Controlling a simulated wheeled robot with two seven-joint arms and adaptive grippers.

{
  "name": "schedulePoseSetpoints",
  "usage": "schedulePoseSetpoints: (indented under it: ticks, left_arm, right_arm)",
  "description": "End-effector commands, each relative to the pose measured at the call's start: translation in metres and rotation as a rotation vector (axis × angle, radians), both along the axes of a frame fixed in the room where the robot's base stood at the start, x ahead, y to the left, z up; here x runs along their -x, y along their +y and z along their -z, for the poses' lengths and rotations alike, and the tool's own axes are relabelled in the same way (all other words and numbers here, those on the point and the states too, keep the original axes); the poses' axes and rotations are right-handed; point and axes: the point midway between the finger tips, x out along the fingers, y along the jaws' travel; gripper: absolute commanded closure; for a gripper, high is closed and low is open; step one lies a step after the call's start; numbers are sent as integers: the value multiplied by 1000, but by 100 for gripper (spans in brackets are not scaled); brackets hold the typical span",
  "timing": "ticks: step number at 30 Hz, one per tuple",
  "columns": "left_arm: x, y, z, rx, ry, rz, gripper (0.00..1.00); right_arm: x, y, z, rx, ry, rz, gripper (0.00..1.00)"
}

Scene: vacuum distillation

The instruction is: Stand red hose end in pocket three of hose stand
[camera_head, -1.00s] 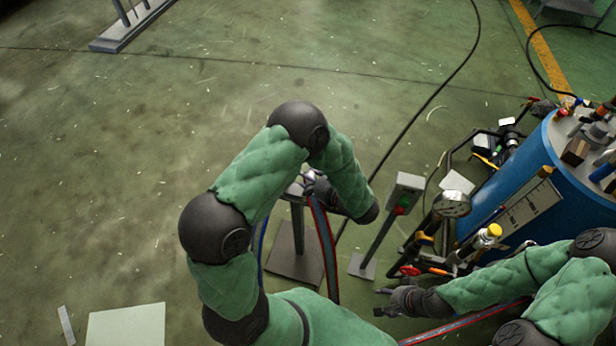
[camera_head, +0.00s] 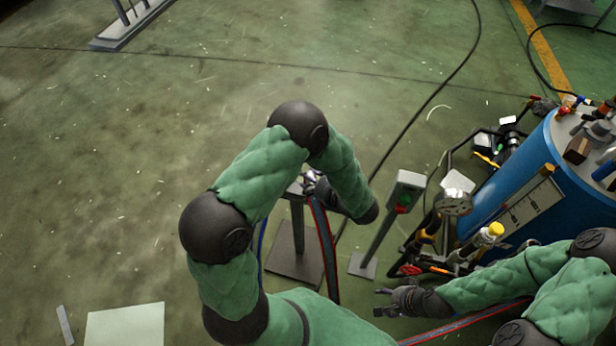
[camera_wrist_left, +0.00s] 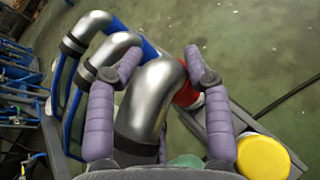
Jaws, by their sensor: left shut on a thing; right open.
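The hose stand (camera_head: 298,228) is a grey post on a square floor plate, with a small top partly hidden by my left arm. My left gripper (camera_head: 311,184) is at that top. In the left wrist view its purple fingers (camera_wrist_left: 160,75) are shut on the silver elbow of the red hose end (camera_wrist_left: 155,100). Its red collar (camera_wrist_left: 187,96) lies against the grey rail of the stand (camera_wrist_left: 222,118); whether it sits in a pocket I cannot tell. The red-striped hose (camera_head: 324,240) hangs below. My right gripper (camera_head: 385,302) is open and empty, low at right.
Two other silver elbows (camera_wrist_left: 88,30) with blue hoses stand beside the held one. A yellow round cap (camera_wrist_left: 262,158) is at the rail's near end. A grey post with a control box (camera_head: 405,190) and a blue tank (camera_head: 530,200) stand to the right.

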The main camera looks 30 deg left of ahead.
Motion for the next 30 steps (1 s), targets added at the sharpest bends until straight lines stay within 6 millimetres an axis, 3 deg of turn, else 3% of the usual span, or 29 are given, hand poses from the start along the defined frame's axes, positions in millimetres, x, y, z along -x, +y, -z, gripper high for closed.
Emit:
schedulePoseSetpoints:
  ticks: [30]
  left_arm:
    - [0,0,22,-1,-1,0,100]
  right_arm:
    - [0,0,18,0,0,0,43]
